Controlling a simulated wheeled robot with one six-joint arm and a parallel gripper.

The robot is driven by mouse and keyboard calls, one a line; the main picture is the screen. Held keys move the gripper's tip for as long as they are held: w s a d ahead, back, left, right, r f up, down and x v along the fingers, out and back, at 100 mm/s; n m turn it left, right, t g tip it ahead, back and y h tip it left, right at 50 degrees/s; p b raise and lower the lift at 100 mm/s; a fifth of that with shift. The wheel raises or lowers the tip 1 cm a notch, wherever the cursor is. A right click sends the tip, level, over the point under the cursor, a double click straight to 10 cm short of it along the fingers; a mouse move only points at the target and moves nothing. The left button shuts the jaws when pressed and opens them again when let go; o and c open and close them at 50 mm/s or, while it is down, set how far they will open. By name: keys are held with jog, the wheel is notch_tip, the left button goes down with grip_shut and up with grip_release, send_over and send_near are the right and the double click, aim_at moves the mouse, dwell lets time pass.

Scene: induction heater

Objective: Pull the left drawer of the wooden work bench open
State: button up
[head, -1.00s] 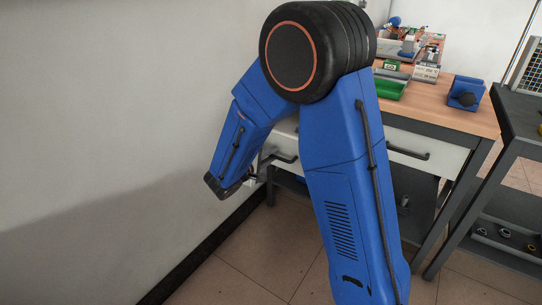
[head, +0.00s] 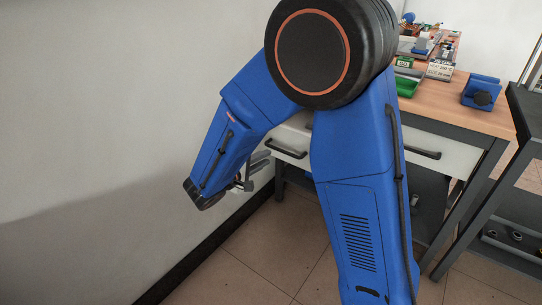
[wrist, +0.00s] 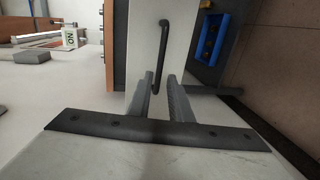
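The wooden work bench (head: 438,97) stands behind my arm. Its left drawer (head: 296,131) has a pale front with a dark bar handle (head: 287,151); my arm hides part of the bench front. My gripper (head: 260,161) is in front of and left of this handle, apart from it in the head view. In the wrist view my gripper (wrist: 163,80) is open, with its two grey fingers spread. The handle (wrist: 163,55) shows lengthwise ahead, its lower end seen in the gap between the fingers. I see no clear gap above the drawer front.
A wall (head: 100,120) runs close on the left. A second drawer handle (head: 423,153) is to the right. A blue vise (head: 481,92) and a green bin (head: 407,86) stand on the bench top. A dark cart (head: 528,120) is at right. A blue bin (wrist: 211,38) sits below the drawer.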

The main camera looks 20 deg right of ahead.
jog(key=v, duration=0.7)
jog(key=s+d+r+m+g+y, duration=0.2)
jog(key=s+d+m+g+y, duration=0.45)
jog(key=s+d, duration=0.95)
jog(key=s+r+m+t+y, duration=0.1)
jog(key=s+y, duration=0.4)
jog(key=s, duration=0.7)
jog(key=shift+d+r+t+y, duration=0.2)
jog(key=shift+r+t+y, duration=0.15)
jog(key=shift+r, duration=0.45)
